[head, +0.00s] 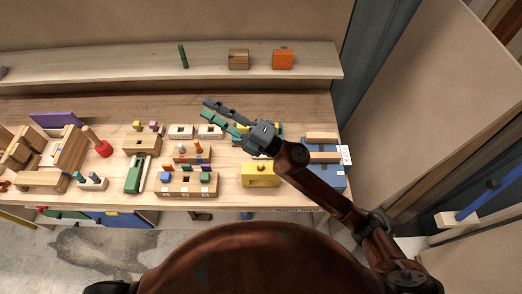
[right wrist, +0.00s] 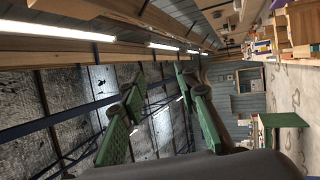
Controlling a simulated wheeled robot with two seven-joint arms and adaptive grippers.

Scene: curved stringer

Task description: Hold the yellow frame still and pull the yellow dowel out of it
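A yellow block-like frame (head: 261,181) sits near the front edge of the workbench in the head view, right of centre. A small detail shows on its top, but the picture is too small to tell whether this is the yellow dowel. My right gripper (head: 217,111) is above the bench, behind and to the left of the yellow frame, apart from it. Its two green-padded fingers are spread with nothing between them, and they also show spread in the right wrist view (right wrist: 160,118). My left gripper is not in view.
Wooden blocks with coloured pegs (head: 187,186) stand left of the yellow frame. A blue piece with wooden bars (head: 326,175) is close on its right. A shelf (head: 130,65) behind holds a green cylinder (head: 183,57), a wooden block (head: 239,60) and an orange block (head: 283,60).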

